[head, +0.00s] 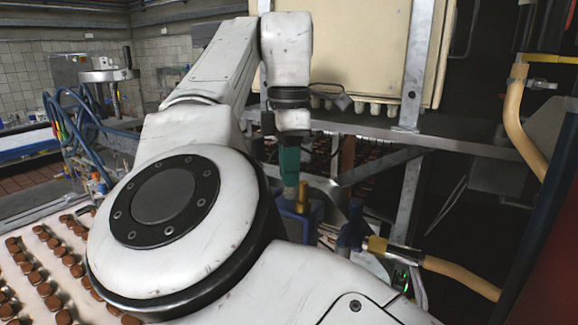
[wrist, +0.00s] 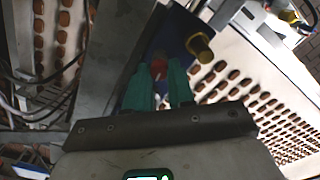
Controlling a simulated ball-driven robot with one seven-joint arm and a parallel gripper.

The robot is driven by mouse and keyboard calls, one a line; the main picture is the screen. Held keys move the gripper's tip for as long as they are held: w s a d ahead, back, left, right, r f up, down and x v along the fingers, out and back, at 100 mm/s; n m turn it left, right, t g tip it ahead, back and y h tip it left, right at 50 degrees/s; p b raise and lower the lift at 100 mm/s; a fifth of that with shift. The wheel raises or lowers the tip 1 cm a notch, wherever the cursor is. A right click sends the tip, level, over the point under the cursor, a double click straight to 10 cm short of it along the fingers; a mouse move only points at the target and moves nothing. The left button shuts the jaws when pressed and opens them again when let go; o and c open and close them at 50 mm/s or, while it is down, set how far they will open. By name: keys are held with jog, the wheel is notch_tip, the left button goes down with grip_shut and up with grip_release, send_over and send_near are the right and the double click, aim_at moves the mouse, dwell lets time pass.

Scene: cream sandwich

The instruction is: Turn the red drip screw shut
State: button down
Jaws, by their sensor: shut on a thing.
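The red drip screw (wrist: 158,67) shows in the wrist view as a small, dark red piece between the green fingertips of my gripper (wrist: 159,78). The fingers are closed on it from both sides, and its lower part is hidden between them. It sits against a blue body (wrist: 187,22) with a round brass fitting (wrist: 200,46) to the right. In the head view my gripper (head: 290,186) points down at the blue body (head: 297,228), beside the brass fitting (head: 302,197). I cannot make out the red screw in the head view.
Rows of brown sandwich pieces lie on a pale belt (head: 52,245) at the left. A metal shelf edge (head: 400,133) and upright posts stand behind my gripper. An orange hose (head: 460,275) with a brass end runs to the right. Blue hoses (head: 75,125) hang at the left.

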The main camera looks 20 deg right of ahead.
jog(key=m, duration=0.4)
jog(key=shift+r+m, duration=0.1)
jog(key=shift+m, duration=0.2)
jog(key=m, duration=0.4)
jog(key=shift+m, duration=0.3)
jog(key=m, duration=1.4)
jog(key=shift+m, duration=0.3)
jog(key=m, duration=0.9)
jog(key=shift+m, duration=2.3)
jog(key=shift+r, duration=0.1)
